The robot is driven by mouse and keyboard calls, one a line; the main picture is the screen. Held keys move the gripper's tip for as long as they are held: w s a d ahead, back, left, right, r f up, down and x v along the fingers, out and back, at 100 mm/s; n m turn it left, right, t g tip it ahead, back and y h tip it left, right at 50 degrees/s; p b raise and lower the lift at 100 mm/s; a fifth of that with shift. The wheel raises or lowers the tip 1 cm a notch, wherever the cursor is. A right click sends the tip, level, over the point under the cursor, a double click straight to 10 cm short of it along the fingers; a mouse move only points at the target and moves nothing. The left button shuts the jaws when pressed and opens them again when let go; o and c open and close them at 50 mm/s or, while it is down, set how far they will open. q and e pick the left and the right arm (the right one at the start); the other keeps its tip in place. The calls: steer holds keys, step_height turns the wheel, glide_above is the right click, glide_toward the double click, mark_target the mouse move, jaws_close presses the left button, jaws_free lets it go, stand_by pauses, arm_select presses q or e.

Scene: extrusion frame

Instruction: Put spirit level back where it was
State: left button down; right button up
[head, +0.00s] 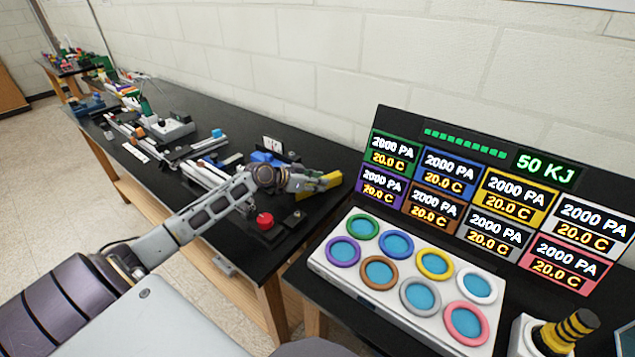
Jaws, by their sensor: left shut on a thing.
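My left arm reaches in from the left over the black workbench. My left gripper (305,183) is at the bench's right end, beside the display board, and is shut on a yellow bar-like thing (323,182), which seems to be the spirit level. The gripper partly hides it, and I cannot tell whether it touches the bench. Silver extrusion pieces (208,173) lie on the bench left of the gripper, partly behind my arm. My right gripper is not in view.
A red knob (265,220) stands just below my left gripper. A blue item (262,157) and a white socket plate (272,144) are behind it. A white panel with coloured rings (328,262) and a display board (480,150) stand at the right.

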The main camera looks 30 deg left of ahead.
arm_select(q)
steer(key=shift+f, duration=0.1)
steer(key=c, duration=1.5)
jaws_free()
steer(key=o, duration=0.4)
steer(key=shift+r, duration=0.2)
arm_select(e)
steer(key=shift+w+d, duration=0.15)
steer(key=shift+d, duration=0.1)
